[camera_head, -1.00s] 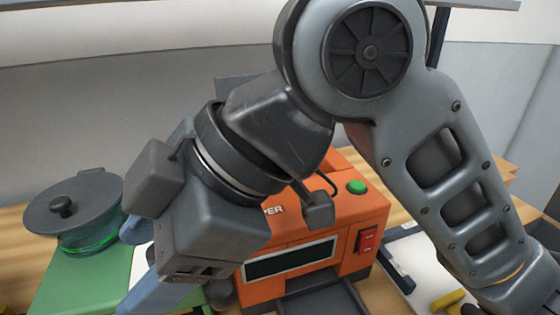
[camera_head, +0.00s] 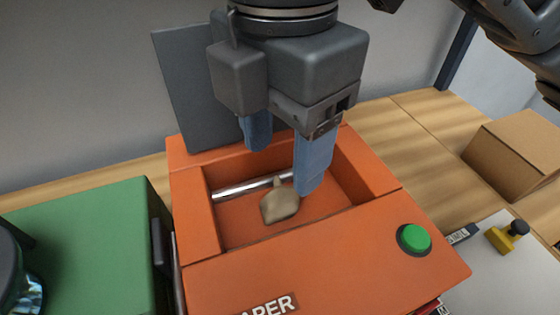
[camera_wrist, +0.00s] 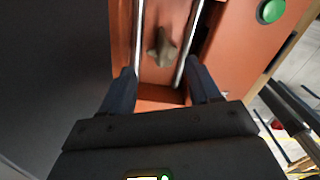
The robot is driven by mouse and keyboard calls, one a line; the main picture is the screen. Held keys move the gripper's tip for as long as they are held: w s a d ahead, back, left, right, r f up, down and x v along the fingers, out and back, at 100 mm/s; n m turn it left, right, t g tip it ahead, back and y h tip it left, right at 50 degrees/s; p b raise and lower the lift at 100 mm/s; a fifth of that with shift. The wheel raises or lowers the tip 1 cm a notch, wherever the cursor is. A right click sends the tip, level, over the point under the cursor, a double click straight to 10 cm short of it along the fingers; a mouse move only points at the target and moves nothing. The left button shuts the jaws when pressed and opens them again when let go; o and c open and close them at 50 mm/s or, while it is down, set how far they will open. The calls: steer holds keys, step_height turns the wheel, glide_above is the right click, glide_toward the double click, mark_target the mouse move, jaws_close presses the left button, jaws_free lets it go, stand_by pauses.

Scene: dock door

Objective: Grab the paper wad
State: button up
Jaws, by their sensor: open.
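The paper wad (camera_head: 280,204) is a small crumpled tan lump. It lies in the open recess of the orange machine (camera_head: 340,250), close to a shiny metal rod. In the wrist view the wad (camera_wrist: 161,47) sits between two metal rods, beyond my fingertips and roughly midway between them. My gripper (camera_head: 286,165) points down over the recess from the back, with its blue fingers apart and nothing between them. In the head view the right finger reaches down beside the wad; I cannot tell whether it touches. In the wrist view my gripper (camera_wrist: 160,82) is open and short of the wad.
The recess's orange walls surround the wad closely. A dark raised lid (camera_head: 200,90) stands behind. A green button (camera_head: 414,239) is on the machine's top. A green box (camera_head: 95,245) stands left; a cardboard box (camera_head: 518,152) and a yellow-handled stamp (camera_head: 506,236) are right.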

mark_target(284, 187)
step_height(284, 187, down, 6)
steer(key=shift+s+d+r, duration=0.1)
stand_by(0.4)
steer(key=c, duration=0.7)
